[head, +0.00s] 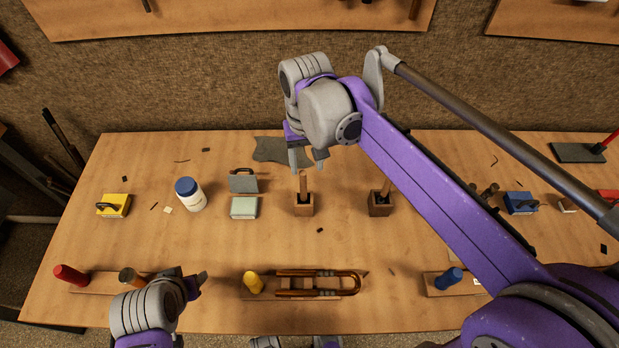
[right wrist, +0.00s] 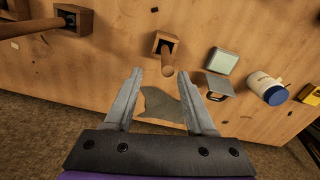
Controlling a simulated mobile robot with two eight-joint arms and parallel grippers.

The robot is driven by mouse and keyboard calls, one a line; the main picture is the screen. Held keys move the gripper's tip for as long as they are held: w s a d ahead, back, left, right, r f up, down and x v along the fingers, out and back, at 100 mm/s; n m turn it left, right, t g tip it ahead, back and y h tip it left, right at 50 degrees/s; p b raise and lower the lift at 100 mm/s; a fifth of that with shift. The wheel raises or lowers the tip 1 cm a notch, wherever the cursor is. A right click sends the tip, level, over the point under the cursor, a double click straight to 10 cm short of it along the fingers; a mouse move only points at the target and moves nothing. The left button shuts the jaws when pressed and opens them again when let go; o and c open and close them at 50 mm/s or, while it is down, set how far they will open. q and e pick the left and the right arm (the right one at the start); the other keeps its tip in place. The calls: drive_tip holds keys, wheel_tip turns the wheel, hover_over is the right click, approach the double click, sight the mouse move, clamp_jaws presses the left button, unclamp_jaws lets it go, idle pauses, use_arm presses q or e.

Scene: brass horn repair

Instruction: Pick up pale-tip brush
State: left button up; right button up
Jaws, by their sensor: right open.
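Two wooden-handled brushes stand in small wooden blocks near the middle of the table. The left brush (head: 303,184) stands in its block (head: 304,210); the right brush (head: 386,188) stands in another block (head: 380,210). Their tips are hidden, so I cannot tell which is pale. My right gripper (head: 307,165) is open and empty, just beyond and above the left brush. In the right wrist view that brush's handle end (right wrist: 168,68) shows near the gap between the open fingertips (right wrist: 160,74). My left gripper (head: 202,281) is low at the front left; its jaws are unclear.
A grey cloth-like patch (head: 270,149) lies behind the left brush. A hinged tin (head: 244,207), a white jar with blue lid (head: 190,194) and a yellow block (head: 114,206) stand to the left. A bent brass tube (head: 340,275) lies at the front. Table space around the blocks is clear.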

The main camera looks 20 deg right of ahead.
sight(303, 190)
wheel_tip(303, 190, down, 5)
drive_tip(key=shift+s+a+f, duration=0.1)
drive_tip(key=shift+a+f, duration=0.05)
drive_tip(key=f, duration=0.4)
drive_tip(key=shift+a+f+b, duration=0.1)
drive_tip(key=shift+a+b, duration=0.2)
drive_tip(key=shift+a, duration=0.05)
drive_tip(key=shift+f, duration=0.6)
clamp_jaws()
